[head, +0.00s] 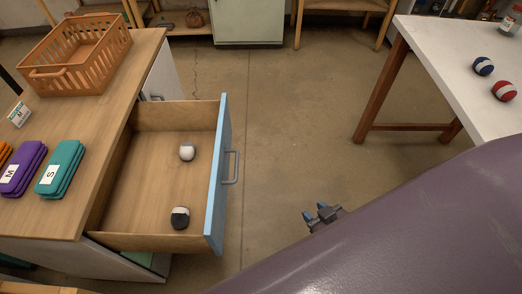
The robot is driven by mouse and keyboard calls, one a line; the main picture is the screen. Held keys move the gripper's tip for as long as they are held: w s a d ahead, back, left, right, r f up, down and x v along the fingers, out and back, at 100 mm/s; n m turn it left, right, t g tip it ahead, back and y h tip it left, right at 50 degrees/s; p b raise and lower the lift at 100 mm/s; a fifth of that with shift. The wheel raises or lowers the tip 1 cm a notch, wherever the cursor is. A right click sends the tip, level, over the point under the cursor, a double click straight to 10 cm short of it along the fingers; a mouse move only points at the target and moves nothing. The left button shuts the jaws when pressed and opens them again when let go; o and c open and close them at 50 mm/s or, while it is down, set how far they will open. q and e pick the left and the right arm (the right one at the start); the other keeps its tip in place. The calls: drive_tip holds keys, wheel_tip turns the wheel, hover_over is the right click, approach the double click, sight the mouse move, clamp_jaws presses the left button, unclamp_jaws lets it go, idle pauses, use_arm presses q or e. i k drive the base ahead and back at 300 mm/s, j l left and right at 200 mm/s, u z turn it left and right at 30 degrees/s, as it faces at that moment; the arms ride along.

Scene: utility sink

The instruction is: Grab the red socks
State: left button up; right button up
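The red socks (504,91) are a rolled ball, red with a white band, on the right part of the white table (440,50). My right gripper (316,212) is over the floor, below and left of the white table and well apart from the red socks. Its two dark fingers show a gap between them, with nothing held. My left gripper is not in view.
A blue and white sock ball (483,66) lies just beside the red one. An open drawer (150,176) at left holds a white-grey ball (187,152) and a black one (180,217). An orange basket (78,55) stands on the wooden counter. The floor between is clear.

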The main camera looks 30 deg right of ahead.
sight(504, 90)
drive_tip(key=z, duration=0.4)
drive_tip(key=k+z, duration=0.1)
drive_tip(key=z, duration=0.3)
drive_tip(key=k+z, duration=0.15)
drive_tip(key=z, duration=0.2)
drive_tip(key=k+l+z, duration=0.1)
drive_tip(key=z, duration=0.3)
drive_tip(key=i+j+z, duration=0.15)
drive_tip(key=z, duration=0.25)
drive_tip(key=i+j+z, duration=0.15)
drive_tip(key=z, duration=0.2)
